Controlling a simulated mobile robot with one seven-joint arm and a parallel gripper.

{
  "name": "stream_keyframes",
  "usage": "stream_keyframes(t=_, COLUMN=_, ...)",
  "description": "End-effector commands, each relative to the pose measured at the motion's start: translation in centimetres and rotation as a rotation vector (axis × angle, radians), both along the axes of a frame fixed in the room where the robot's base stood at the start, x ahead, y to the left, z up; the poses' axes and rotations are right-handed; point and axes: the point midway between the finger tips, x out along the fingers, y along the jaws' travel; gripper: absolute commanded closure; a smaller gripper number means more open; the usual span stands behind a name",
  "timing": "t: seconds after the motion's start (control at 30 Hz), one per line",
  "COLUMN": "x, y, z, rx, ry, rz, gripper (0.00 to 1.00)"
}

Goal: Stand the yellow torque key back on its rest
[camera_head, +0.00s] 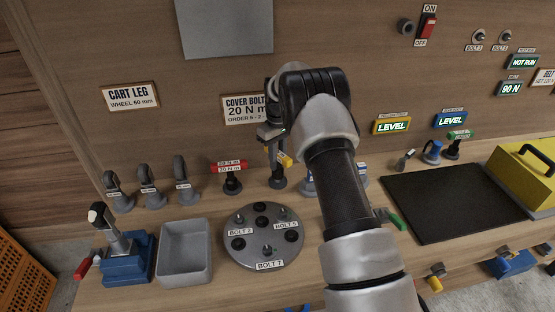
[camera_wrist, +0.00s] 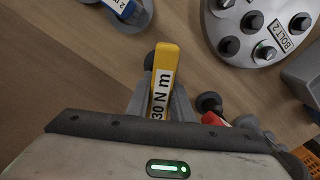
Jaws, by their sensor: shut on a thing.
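The yellow torque key (camera_head: 285,159) is partly hidden by my gripper in the head view. In the wrist view the yellow key (camera_wrist: 165,62) shows its "30 N m" label between my fingers. My gripper (camera_head: 270,136) is shut on it above the bench. A dark rest post (camera_head: 277,181) stands directly below the key in the head view. I cannot tell whether the key touches this rest. A red torque key (camera_head: 229,167) marked 20 N m sits on its own dark rest (camera_head: 233,186) to the left.
A blue-labelled key (camera_wrist: 124,8) stands close by, partly hidden by my arm in the head view. The round bolt plate (camera_head: 262,257) and grey tray (camera_head: 185,252) lie in front. A black mat (camera_head: 445,200) is clear at right. Several hooked grey pieces stand at left.

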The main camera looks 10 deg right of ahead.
Motion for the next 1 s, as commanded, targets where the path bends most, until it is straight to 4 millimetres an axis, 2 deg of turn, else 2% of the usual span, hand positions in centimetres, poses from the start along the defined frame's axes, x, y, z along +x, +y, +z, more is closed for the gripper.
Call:
stream_keyframes(t=0.7, x=0.0, y=0.0, z=-2.2, rx=0.001, ry=-0.001, rz=0.000, gripper=1.00)
stream_keyframes(t=0.73, x=0.0, y=0.0, z=-2.2, rx=0.001, ry=-0.001, rz=0.000, gripper=0.78)
stream_keyframes(t=0.83, x=0.0, y=0.0, z=-2.1, rx=0.001, ry=-0.001, rz=0.000, gripper=0.61)
stream_keyframes(t=0.87, x=0.0, y=0.0, z=-2.1, rx=0.001, ry=-0.001, rz=0.000, gripper=0.58)
stream_keyframes(t=1.0, x=0.0, y=0.0, z=-2.1, rx=0.000, ry=0.000, rz=0.000, gripper=0.58)
